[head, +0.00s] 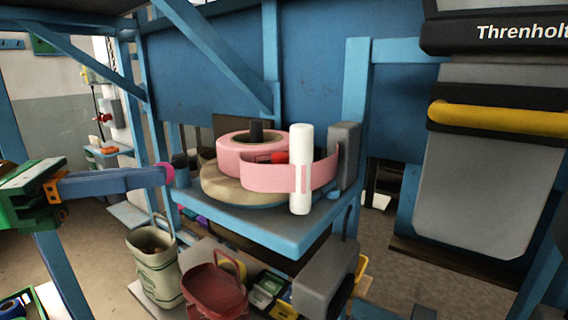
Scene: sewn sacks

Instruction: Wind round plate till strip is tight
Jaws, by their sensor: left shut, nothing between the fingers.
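The round plate (213,188) is a tan disc lying flat on a blue stand (290,229). A roll of pink strip (228,147) sits on it around a dark spindle (256,131). The strip (262,178) also shows as a curved band running right, past a white upright post (301,150), toward a grey upright block (346,150). The band looks bowed; I cannot tell how tight it is. My left gripper (165,174) is shut and empty, its pink tip just left of the stand and apart from the plate. My right gripper does not show.
A cream sack (153,266) and a red sack (214,290) stand below the stand. A grey box (325,276) is right of them. Blue frame posts (356,90) rise behind, and a large grey machine panel (474,180) with a yellow bar fills the right.

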